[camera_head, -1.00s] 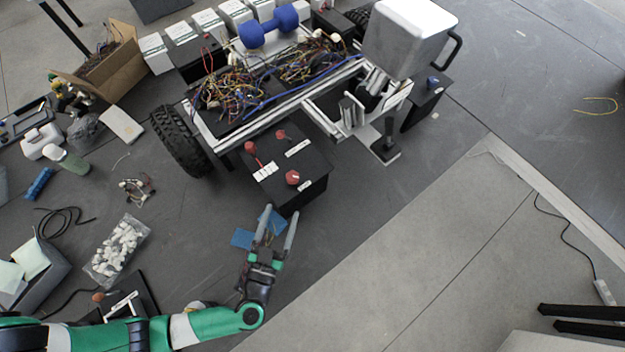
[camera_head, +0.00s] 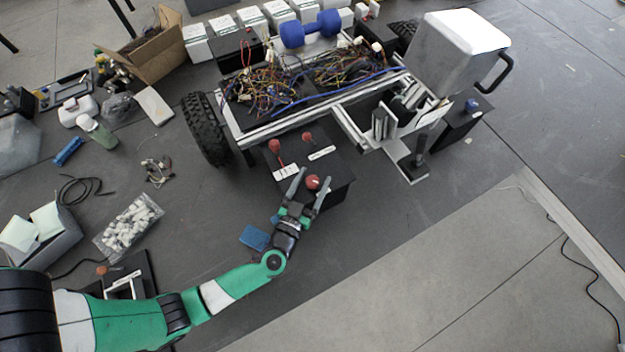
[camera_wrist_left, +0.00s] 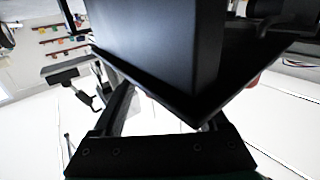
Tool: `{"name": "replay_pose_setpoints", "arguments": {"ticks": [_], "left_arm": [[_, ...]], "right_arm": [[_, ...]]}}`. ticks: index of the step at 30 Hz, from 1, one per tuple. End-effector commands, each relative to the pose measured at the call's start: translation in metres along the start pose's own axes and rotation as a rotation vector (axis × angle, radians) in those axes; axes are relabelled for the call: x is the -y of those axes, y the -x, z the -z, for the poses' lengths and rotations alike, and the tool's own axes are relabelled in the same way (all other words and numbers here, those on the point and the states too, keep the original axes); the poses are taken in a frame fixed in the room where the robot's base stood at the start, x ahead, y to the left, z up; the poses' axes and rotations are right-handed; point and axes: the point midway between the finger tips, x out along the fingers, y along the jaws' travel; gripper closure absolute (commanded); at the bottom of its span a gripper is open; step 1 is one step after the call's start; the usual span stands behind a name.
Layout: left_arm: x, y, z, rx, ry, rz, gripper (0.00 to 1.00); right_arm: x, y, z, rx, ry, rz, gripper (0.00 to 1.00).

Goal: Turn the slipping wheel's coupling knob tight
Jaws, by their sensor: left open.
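A black box (camera_head: 341,172) at the front of the wheeled chassis carries three red knobs. One red knob (camera_head: 313,182) is at its front edge; two more, a left one (camera_head: 274,146) and a back one (camera_head: 307,138), stand by white labels. My left gripper (camera_head: 312,179) is open, its fingers on either side of the front knob in the picture; I cannot tell whether they touch it. In the left wrist view the box's dark corner (camera_wrist_left: 208,60) fills the space beyond the fingers, and the knob is not clearly visible. A black wheel (camera_head: 206,130) is at the chassis's left.
A grey bin (camera_head: 455,60) stands on the chassis's right end, near a black box with a blue knob (camera_head: 472,105). Tangled wires (camera_head: 262,92) and a blue dumbbell (camera_head: 311,30) lie behind. A blue pad (camera_head: 254,238) lies below the gripper.

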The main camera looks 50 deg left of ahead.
Motion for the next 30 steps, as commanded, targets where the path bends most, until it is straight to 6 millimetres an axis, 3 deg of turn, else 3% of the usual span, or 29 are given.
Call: {"name": "replay_pose_setpoints", "arguments": {"ticks": [5,17,30], "left_arm": [[0.0000,0.0003,0.0001,0.000,0.000,0.000,0.26],[-0.0001,0.0006,-0.0001,0.001,0.000,0.000,0.98],[0.0014,0.0000,0.0009,-0.003,0.000,-0.123,1.00]], "right_arm": [[0.0000,-0.0002,0.0002,0.000,0.000,0.000,1.00],[0.0000,-0.0002,0.0002,0.000,0.000,0.000,1.00],[0.0000,0.0007,-0.0006,0.000,0.000,0.000,1.00]]}}
